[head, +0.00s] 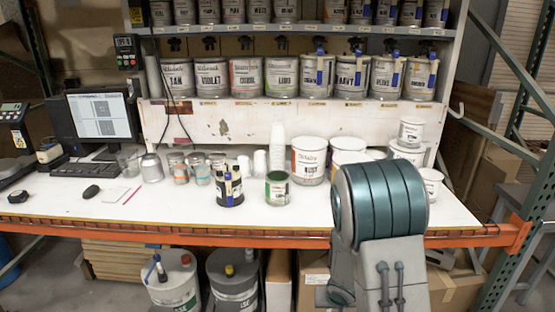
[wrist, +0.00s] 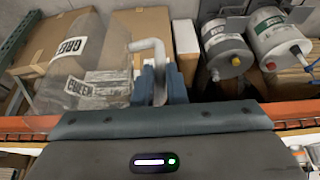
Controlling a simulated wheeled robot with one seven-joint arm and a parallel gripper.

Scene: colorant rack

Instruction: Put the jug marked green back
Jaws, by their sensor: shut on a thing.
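A clear, see-through jug (wrist: 62,75) fills the left of the wrist view. My gripper (wrist: 162,85) is shut on this handle, with a blue finger on each side. In the head view the jug and my gripper are hidden, and only my arm shows at the lower right.
An orange beam (head: 250,235) runs along the workbench's front edge. Below it stand two lidded containers (head: 172,280) (head: 232,278), with cardboard boxes (head: 310,280) beside them. The white benchtop (head: 90,210) holds several cans, and a shelf of labelled tins (head: 300,100) stands above.

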